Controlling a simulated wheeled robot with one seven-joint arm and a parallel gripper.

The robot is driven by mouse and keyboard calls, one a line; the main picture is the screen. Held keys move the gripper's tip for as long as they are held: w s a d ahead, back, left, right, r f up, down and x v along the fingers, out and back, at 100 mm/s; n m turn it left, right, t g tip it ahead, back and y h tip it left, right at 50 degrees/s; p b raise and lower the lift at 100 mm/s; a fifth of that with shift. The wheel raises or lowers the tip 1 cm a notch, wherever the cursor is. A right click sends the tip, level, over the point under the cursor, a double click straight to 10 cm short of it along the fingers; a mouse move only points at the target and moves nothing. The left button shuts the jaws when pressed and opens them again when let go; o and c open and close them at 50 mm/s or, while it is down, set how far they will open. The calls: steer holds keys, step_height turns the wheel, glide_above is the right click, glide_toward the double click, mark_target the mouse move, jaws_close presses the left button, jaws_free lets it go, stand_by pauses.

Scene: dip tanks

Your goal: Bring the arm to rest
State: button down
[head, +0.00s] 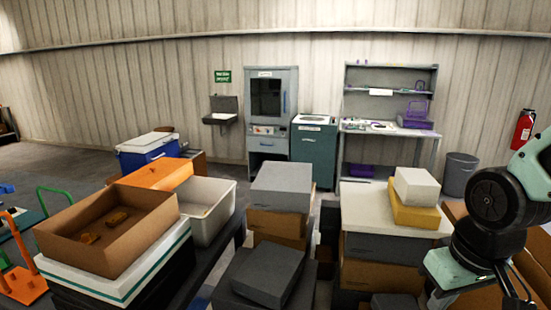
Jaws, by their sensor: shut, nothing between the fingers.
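My arm comes in at the right edge, with a mint-green link and a black round joint. Below that joint is a mint-green block with narrow dark parts at its end, which is my gripper (512,288), low at the bottom right. It is shut and holds nothing. It hangs in front of stacked boxes at the right; its exact distance from them is hard to tell.
Stacked boxes with a white top (362,208) stand left of my arm. Grey boxes (280,187) fill the middle. A brown open box (105,228) and white bin (208,210) are at the left. Open floor (60,165) shows at the far left.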

steer(key=s+a+f+n+g+b, duration=0.2)
steer(key=s+a+f+n+b, duration=0.3)
steer(key=s+a+f+b, duration=0.6)
steer(key=shift+a+n, duration=0.3)
steer(key=shift+a, duration=0.15)
steer(key=shift+w, duration=0.1)
